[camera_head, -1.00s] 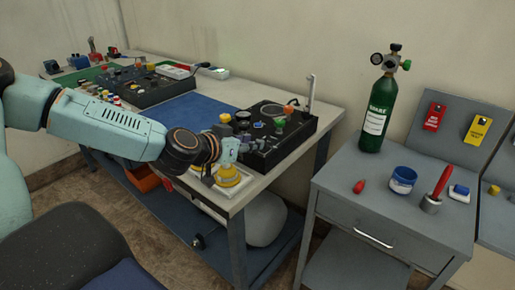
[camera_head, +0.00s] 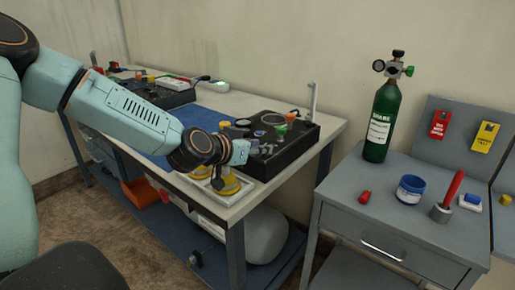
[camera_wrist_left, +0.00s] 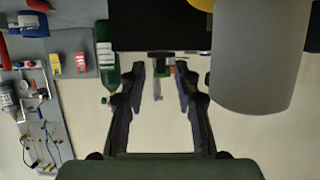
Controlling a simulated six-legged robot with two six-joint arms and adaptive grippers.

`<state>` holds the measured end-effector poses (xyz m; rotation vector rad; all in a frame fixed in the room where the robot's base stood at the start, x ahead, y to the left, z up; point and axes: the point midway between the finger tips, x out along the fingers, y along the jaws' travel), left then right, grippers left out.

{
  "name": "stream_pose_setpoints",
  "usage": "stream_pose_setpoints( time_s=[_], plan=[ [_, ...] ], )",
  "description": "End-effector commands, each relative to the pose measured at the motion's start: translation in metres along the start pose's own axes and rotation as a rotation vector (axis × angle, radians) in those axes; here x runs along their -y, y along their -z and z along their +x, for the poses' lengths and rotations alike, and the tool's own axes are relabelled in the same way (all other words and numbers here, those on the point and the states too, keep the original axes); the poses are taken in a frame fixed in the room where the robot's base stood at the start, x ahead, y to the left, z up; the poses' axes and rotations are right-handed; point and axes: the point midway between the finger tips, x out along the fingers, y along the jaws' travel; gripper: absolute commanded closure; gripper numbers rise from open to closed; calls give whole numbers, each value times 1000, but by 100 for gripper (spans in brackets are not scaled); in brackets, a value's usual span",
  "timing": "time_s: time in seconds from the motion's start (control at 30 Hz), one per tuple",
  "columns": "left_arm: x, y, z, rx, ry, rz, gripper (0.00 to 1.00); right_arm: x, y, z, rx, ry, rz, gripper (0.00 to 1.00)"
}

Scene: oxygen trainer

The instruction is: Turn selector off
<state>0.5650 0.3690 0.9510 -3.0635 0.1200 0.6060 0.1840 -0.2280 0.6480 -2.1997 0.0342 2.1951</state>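I cannot tell which control is the selector. My left gripper (camera_head: 268,148) is at the box's front left side and hides part of its top. In the left wrist view its fingers (camera_wrist_left: 160,72) are apart, with a dark T-shaped part (camera_wrist_left: 160,54) showing in the gap; contact cannot be told. My right gripper is not in view.
A large grey cylinder (camera_wrist_left: 255,55) stands close beside the fingers in the wrist view. A green oxygen cylinder (camera_head: 381,115) stands on the grey cabinet (camera_head: 345,190) with a red tool, a blue-white jar and tags. Yellow items (camera_head: 212,190) sit at the bench's front edge.

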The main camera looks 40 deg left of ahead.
Motion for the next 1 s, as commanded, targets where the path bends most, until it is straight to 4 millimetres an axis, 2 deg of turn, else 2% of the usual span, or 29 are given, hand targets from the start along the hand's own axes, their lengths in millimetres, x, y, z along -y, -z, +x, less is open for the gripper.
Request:
stream_pose_setpoints(
  time_s=[0.07, 0.4, 1.0],
  plan=[
    [0, 0, 0, 0, 0, 0, 71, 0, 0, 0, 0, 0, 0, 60],
    [0, 0, 0, 0, 0, 0, 100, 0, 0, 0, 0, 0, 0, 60],
    [-2, 0, 0, 0, 34, -10, 100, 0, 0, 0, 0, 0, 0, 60]
  ],
)
